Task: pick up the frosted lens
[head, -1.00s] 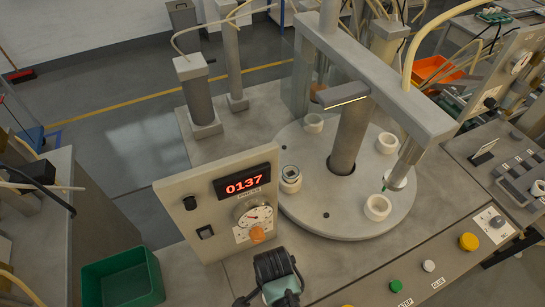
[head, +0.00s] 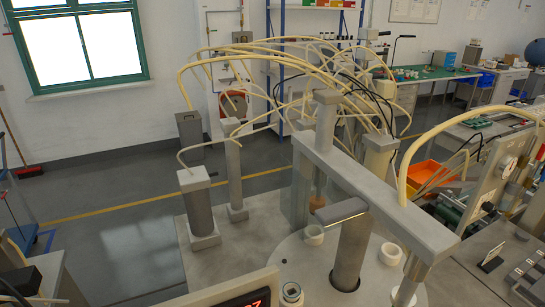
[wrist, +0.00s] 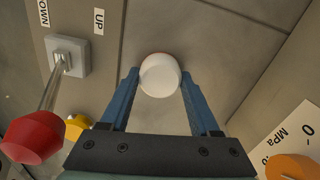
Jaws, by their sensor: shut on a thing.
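In the wrist view a white, matt, rounded piece, which looks like the frosted lens (wrist: 160,77), sits between the tips of my gripper's blue fingers (wrist: 160,84). The fingers are shut on its two sides. A thin reddish edge shows behind its far rim. It appears held above the grey panel surface. Neither my gripper nor the lens shows in the head view now.
In the wrist view a red-knobbed lever (wrist: 35,138) and an UP/DOWN plate lie left, with a gauge (wrist: 285,135) at lower right.

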